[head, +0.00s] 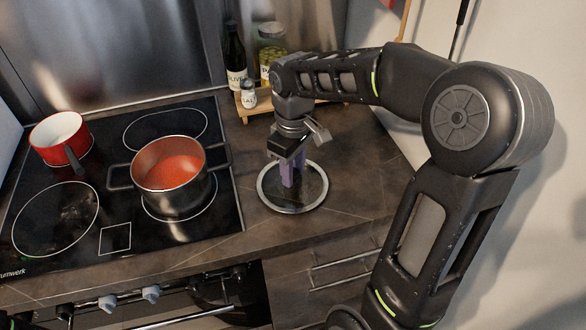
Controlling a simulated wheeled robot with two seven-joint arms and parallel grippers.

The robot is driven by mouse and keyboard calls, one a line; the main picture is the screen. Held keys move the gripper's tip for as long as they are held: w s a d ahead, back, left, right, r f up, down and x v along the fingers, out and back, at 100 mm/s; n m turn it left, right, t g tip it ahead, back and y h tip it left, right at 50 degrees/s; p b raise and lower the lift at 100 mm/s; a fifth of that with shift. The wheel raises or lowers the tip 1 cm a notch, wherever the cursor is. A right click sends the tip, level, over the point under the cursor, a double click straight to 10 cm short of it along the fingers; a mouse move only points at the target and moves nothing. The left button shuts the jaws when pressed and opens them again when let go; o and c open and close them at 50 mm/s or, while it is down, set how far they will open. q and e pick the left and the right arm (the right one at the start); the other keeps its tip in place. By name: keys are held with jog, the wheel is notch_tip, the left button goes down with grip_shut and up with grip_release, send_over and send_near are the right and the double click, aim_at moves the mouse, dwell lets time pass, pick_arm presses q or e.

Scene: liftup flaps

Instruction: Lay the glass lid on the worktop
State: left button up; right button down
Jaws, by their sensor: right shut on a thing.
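The glass lid (311,201) is a round clear disc with a metal rim, at the worktop to the right of the hob. My right gripper (290,178) is above its middle and shut on it; the jaws hide the lid's knob. The lid looks flat and at or very close to the dark worktop (352,165); I cannot tell if it fully rests there. A steel pot (178,192) with red-orange soup stands uncovered on the hob, left of the lid. My left gripper is not in view.
A red saucepan (62,141) stands at the hob's back left. A wooden board (243,114) at the back holds an oil bottle (234,60), a salt shaker (248,95) and a jar (270,45). The worktop's front edge lies close below the lid. Worktop right of the lid is clear.

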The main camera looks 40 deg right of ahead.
jog(key=shift+f, duration=0.2)
jog(key=c, duration=1.1)
grip_release()
jog(key=shift+o, duration=0.2)
jog(key=shift+r, duration=0.1)
jog(key=shift+r, duration=0.15)
notch_tip(320, 180, up, 12)
jog(key=p, duration=0.1)
